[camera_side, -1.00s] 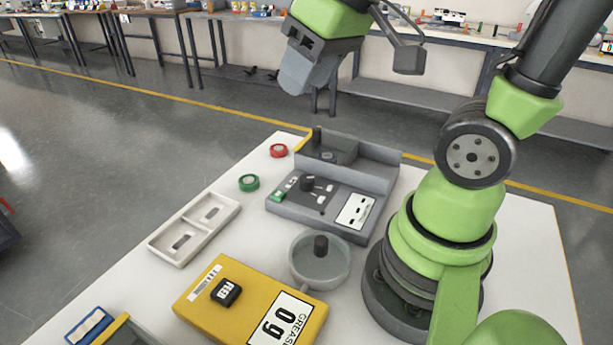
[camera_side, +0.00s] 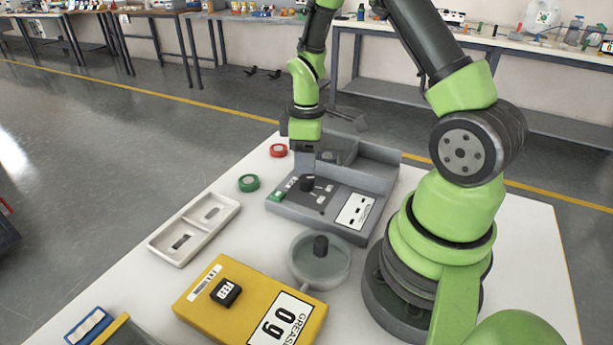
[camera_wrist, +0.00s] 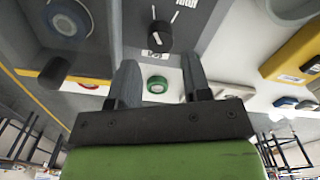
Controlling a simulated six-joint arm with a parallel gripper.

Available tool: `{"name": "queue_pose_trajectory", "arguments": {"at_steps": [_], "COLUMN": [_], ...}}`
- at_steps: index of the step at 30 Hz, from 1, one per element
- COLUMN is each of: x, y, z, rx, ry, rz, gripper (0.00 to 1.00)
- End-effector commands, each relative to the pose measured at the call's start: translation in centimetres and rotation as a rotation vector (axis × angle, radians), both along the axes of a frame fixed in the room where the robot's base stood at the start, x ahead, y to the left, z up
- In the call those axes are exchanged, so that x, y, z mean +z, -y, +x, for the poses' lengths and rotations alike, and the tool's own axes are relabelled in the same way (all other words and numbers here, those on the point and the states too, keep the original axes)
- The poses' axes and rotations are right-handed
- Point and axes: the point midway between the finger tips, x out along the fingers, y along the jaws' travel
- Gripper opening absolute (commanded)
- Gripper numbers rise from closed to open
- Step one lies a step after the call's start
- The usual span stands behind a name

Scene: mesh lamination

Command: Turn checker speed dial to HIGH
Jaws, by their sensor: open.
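The checker (camera_side: 350,187) is a grey box with a panel, a white printed label and a raised back part. Its black round dial (camera_side: 307,184) stands upright on the panel; the dial also shows in the wrist view (camera_wrist: 158,38), with a light pointer mark and small labels around it, too small to read surely. My gripper (camera_side: 304,168) points down just above and behind the dial, partly hidden in the side view. In the wrist view my gripper (camera_wrist: 159,65) has its two fingers apart and nothing between them. The dial lies ahead of the fingertips.
A red roll (camera_side: 279,150) and a green roll (camera_side: 249,183) lie left of the checker. A white two-compartment tray (camera_side: 168,246), a round grey dish (camera_side: 320,280) and a yellow grease scale (camera_side: 197,312) stand nearer the camera. The white table between them is free.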

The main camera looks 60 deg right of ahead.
Motion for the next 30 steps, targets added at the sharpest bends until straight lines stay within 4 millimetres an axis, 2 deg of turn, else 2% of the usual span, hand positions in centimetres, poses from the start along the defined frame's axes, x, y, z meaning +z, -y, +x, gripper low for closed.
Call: {"name": "queue_pose_trajectory", "arguments": {"at_steps": [3, 9, 20, 21, 25, 30], "x": [-2.3, -4.7, -5.3, -5.3, -5.3, -5.3], "y": [-0.1, 0.0, 0.0, 0.0, 0.0, 0.0], "z": [-0.1, 0.0, 0.0, 0.0, 0.0, 0.0], "rx": [0.001, 0.0, -0.001, -0.001, -0.001, -0.004], "ry": [-0.005, -0.002, 0.002, 0.002, 0.001, 0.001], "rz": [0.002, 0.001, 0.0, 0.0, -0.001, -0.001], "gripper": [0.44, 0.44, 0.44, 0.42, 0.12, 0.1]}}
